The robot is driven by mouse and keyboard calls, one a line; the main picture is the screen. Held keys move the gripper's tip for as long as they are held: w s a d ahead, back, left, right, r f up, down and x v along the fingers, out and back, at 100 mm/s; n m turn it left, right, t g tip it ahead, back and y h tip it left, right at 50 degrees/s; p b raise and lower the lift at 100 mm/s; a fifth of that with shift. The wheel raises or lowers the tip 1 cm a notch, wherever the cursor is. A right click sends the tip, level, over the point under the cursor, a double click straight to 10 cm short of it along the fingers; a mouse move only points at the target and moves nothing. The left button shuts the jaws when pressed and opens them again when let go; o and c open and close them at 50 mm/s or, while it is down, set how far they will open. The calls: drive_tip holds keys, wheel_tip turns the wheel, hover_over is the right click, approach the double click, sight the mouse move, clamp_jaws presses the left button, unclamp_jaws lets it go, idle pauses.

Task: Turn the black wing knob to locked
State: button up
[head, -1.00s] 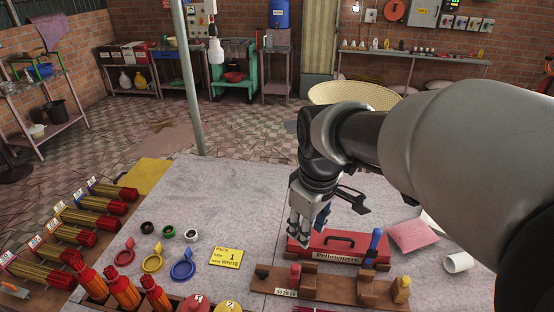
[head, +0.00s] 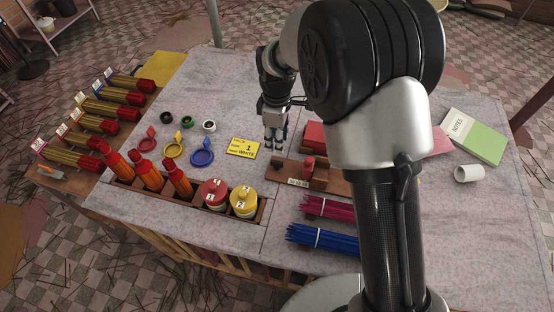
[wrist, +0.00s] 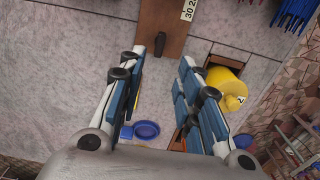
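A long wooden board (head: 330,184) with a number strip and a red knob (head: 308,167) lies on the grey-covered table. A small dark shape (head: 277,162) at its left end looks like the black wing knob; its lock position is too small to read. My gripper (head: 274,147) points down just behind the board's left end, apart from it as far as I can see. In the wrist view my gripper (wrist: 165,95) is open, with blue-padded fingers wide apart and nothing gripped. The board (wrist: 178,15) lies beyond the fingertips there, with a small dark piece (wrist: 160,43) near its end.
A yellow card (head: 242,147) lies left of the gripper. Red and yellow numbered jars (head: 243,202) stand in a rack in front. Pink and blue stick bundles (head: 322,238) lie at front right. The red box (head: 314,134) behind the board is partly hidden by my arm.

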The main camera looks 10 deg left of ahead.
sight(277, 162)
wheel_tip(277, 162, down, 10)
drive_tip(key=shift+f+b, duration=0.25)
drive_tip(key=shift+b, duration=0.8)
drive_tip(key=shift+c, duration=0.6)
clamp_jaws()
